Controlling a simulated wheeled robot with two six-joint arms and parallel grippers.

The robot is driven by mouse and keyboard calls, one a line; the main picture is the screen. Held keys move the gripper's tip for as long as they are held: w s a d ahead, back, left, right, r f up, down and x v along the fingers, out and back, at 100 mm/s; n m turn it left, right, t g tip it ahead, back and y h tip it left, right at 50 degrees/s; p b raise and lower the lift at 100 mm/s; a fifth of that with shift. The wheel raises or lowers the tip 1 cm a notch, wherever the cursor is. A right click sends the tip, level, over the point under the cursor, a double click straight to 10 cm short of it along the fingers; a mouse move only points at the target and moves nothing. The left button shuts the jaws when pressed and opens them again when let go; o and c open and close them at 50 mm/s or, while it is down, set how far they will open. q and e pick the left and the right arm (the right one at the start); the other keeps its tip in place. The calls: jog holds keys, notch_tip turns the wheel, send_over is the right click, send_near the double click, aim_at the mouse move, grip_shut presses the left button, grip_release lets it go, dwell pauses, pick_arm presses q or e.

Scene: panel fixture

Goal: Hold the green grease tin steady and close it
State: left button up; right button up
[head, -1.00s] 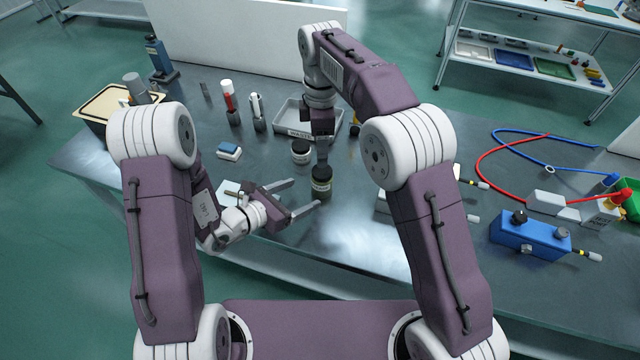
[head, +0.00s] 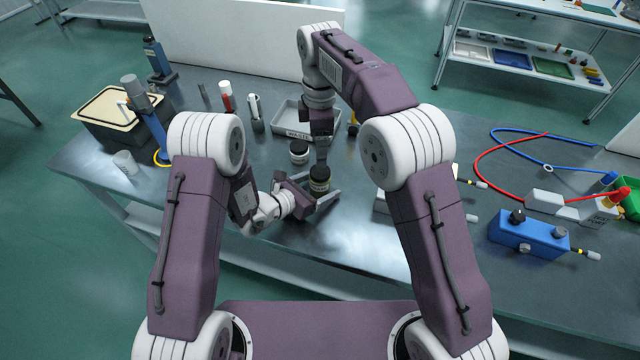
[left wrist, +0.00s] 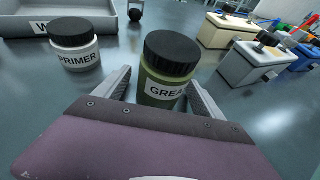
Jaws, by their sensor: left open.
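The green grease tin (head: 319,184) stands upright on the bench with a black lid (head: 320,172) sitting on top. I cannot tell how tight the lid is. The tin's label shows in the left wrist view (left wrist: 163,90). My left gripper (head: 321,189) is open, low over the bench, with one finger on each side of the tin; the left wrist view shows a gap at the fingers (left wrist: 160,82). My right gripper (head: 322,156) points down just above or behind the lid; its fingers are too small to judge. The left wrist view does not show it.
A white primer tin (head: 299,154) with a black lid stands close behind the grease tin. Behind it is the grey waste tray (head: 290,122). A blue box with knobs (head: 530,236) lies to the right. The bench front right of the tin is clear.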

aim_at(320, 171)
pick_arm(q)
grip_shut()
pick_arm(e)
jog(key=n, duration=0.4)
jog(key=shift+n, duration=0.3)
jog(key=n, duration=0.4)
jog(key=shift+n, duration=0.3)
notch_tip(320, 171, down, 8)
jog(key=shift+f, duration=0.1)
